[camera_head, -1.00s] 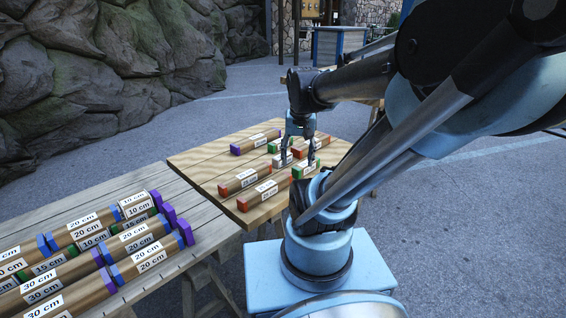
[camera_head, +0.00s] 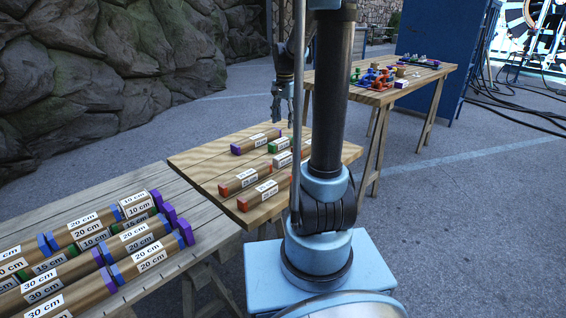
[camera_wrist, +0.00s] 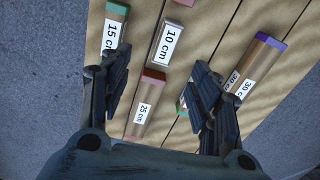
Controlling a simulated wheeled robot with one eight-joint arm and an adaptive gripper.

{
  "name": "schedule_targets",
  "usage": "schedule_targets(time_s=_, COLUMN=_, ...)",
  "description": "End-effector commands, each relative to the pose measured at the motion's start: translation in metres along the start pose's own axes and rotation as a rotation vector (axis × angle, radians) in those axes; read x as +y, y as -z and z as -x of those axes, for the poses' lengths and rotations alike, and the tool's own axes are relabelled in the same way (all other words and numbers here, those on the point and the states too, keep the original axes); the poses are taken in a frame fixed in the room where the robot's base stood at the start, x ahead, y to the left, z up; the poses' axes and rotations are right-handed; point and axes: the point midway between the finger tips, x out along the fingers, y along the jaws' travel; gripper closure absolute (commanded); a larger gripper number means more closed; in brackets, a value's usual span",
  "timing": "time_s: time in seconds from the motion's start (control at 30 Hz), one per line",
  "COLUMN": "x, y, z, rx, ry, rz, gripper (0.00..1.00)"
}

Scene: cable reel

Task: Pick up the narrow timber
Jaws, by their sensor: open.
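Several labelled timbers with coloured ends lie on the square wooden table; I cannot tell which one is the narrow timber. In the head view I see a purple-ended timber (camera_head: 256,142), a green-ended one (camera_head: 276,146) and two red-ended ones (camera_head: 238,180) and (camera_head: 258,194). My gripper (camera_head: 283,112) is raised above the far part of this table, fingers apart and empty. In the wrist view my open gripper (camera_wrist: 160,85) is over a red-ended 25 cm timber (camera_wrist: 146,100). A 10 cm (camera_wrist: 169,42), a green-ended 15 cm (camera_wrist: 112,32) and a purple-ended 30 cm timber (camera_wrist: 247,72) lie around it.
A back table (camera_head: 330,75) carries small coloured parts beside a blue cabinet (camera_head: 440,50). A rock wall (camera_head: 100,75) stands at left. My arm hides the square table's right part.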

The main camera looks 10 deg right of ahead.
Motion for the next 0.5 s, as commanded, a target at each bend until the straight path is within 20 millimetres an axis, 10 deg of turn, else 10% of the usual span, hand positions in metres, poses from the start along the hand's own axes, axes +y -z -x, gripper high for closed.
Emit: schedule_targets(time_s=0.5, x=-0.029, y=0.026, z=-0.037, rx=-0.013, ry=-0.015, rz=-0.098, gripper=0.43)
